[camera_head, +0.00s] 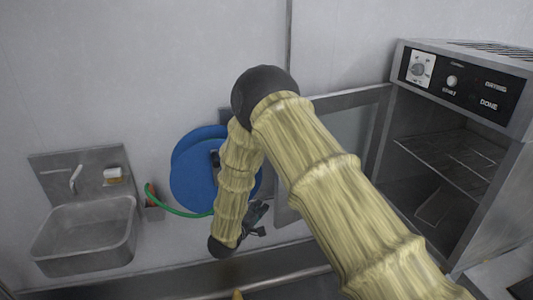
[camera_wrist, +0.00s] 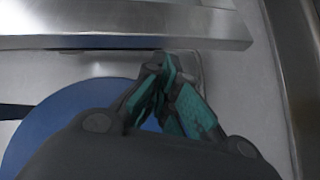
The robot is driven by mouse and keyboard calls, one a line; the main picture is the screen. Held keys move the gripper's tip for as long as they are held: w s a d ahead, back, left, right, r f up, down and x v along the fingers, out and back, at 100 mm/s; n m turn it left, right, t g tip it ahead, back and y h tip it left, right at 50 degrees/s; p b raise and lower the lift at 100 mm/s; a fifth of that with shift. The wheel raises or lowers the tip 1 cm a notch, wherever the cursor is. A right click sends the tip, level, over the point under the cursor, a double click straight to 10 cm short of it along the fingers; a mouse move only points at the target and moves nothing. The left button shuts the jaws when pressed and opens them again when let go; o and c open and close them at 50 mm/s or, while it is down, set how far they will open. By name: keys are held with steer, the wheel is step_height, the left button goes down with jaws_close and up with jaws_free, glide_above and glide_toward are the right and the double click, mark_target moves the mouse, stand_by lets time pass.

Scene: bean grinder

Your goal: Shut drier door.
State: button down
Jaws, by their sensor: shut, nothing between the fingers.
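The drier (camera_head: 513,125) stands at the right with its front open, showing wire shelves inside. Its door (camera_head: 354,97), a metal frame around a glass pane, stands swung open to the left, partly hidden behind my arm. My gripper (camera_head: 258,214) is low near the door's left edge, in front of the wall and beside the blue reel. In the wrist view my gripper (camera_wrist: 170,62) has its fingers together with nothing held. A metal bar (camera_wrist: 80,41), likely the door's frame, lies just beyond the fingertips; I cannot tell whether they touch it.
A blue hose reel (camera_head: 190,178) with a green hose (camera_head: 178,211) hangs on the wall behind my forearm; its blue disc also shows in the wrist view (camera_wrist: 50,130). A metal sink (camera_head: 85,230) is at the left. A metal ledge runs along the bottom.

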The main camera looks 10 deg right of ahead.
steer(key=w+a+r+g+h+p, duration=0.1)
steer(key=a+r+h, duration=0.1)
steer(key=r, duration=0.5)
steer(key=w+a+r+g+h+p, duration=0.1)
steer(key=w+a+r+h+p, duration=0.1)
steer(key=r, duration=0.4)
steer(key=r+p+x, duration=0.1)
steer(key=p+x, duration=0.3)
steer(key=x, duration=0.6)
steer(key=shift+r, duration=0.2)
steer(key=shift+s+d, duration=0.15)
